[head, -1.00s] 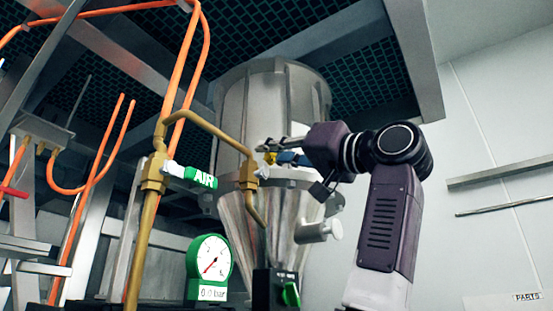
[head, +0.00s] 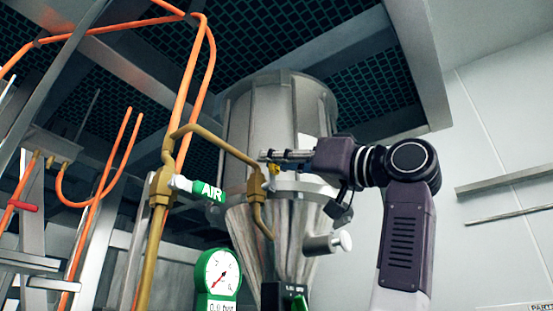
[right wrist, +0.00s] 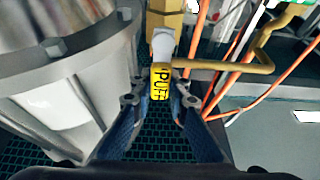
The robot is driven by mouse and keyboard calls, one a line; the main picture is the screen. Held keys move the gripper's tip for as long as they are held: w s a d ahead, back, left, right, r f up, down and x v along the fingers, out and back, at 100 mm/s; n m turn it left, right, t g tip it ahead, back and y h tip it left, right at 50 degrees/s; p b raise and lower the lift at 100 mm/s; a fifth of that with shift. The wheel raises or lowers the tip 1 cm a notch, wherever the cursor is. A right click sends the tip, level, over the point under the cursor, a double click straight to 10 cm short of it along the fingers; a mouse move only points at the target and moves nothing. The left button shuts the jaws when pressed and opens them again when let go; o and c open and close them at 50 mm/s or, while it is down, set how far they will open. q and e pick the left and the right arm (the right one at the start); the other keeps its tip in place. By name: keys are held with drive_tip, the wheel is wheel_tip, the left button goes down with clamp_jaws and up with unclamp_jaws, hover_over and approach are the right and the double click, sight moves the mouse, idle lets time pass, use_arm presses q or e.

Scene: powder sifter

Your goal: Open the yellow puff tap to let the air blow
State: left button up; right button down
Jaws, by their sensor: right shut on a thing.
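The yellow puff tap handle (right wrist: 160,85), lettered PUFF, hangs from a pale stem on a brass fitting (right wrist: 165,18) in the right wrist view. My right gripper (right wrist: 159,100) has its two blue fingers on either side of this handle and is shut on it. In the head view the right gripper (head: 266,157) reaches in from the right in front of the steel hopper. Only a small piece of the yellow tap (head: 272,174) shows below its fingers. My left gripper is not in view.
The green AIR tap (head: 208,190) sits on a brass pipe to the left. A green-rimmed gauge (head: 218,275) stands below it. The steel hopper (head: 285,110) is close behind my right gripper. Orange hoses (head: 183,110) run at the left.

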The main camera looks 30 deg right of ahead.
drive_tip(key=shift+s+r, duration=0.1)
drive_tip(key=shift+r, duration=0.05)
drive_tip(key=c, duration=2.1)
unclamp_jaws()
drive_tip(key=shift+o, duration=1.3)
drive_tip(key=shift+w+a, duration=0.1)
drive_tip(key=shift+w, duration=0.2)
drive_tip(key=v, duration=1.2)
drive_tip(key=shift+f, duration=0.2)
